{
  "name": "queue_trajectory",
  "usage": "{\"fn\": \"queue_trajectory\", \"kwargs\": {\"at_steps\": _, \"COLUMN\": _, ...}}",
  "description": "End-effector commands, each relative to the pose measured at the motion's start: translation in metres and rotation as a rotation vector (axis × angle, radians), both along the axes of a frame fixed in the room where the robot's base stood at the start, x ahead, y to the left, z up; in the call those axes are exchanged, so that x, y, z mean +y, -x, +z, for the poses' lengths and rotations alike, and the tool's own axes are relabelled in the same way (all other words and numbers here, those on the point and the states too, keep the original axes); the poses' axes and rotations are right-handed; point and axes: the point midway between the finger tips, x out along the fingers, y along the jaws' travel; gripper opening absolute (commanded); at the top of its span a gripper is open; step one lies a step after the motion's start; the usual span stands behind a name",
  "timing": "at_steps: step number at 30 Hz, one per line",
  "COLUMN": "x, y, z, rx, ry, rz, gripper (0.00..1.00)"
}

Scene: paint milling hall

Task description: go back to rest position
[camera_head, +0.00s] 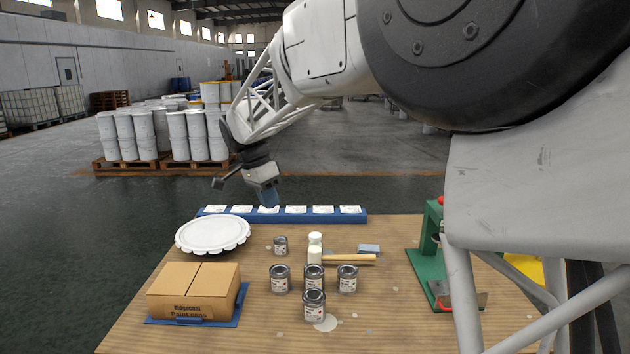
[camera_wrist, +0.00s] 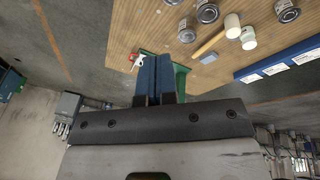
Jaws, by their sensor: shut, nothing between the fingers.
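My gripper (camera_head: 270,198) is in the air above the far edge of the wooden table, over a long blue rack with white labels (camera_head: 325,216). Its blue fingers (camera_wrist: 158,78) are together and hold nothing in the wrist view. My arm comes down from the upper right in the head view. The gripper is apart from the objects on the table.
Pallets of white drums (camera_head: 130,135) stand behind.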

Motion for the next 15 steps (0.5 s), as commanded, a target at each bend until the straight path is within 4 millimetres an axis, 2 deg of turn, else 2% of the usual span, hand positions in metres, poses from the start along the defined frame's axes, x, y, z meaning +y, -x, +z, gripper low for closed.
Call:
{"fn": "queue_trajectory", "kwargs": {"at_steps": 1, "x": -0.015, "y": 0.009, "z": 0.005, "rx": 0.003, "ry": -0.011, "rz": 0.018, "gripper": 0.0}}
{"fn": "queue_trajectory", "kwargs": {"at_steps": 6, "x": -0.056, "y": 0.039, "z": 0.012, "rx": 0.013, "ry": -0.044, "rz": 0.101, "gripper": 0.0}}
{"fn": "queue_trajectory", "kwargs": {"at_steps": 15, "x": -0.122, "y": 0.097, "z": 0.019, "rx": 0.017, "ry": -0.097, "rz": 0.249, "gripper": 0.0}}
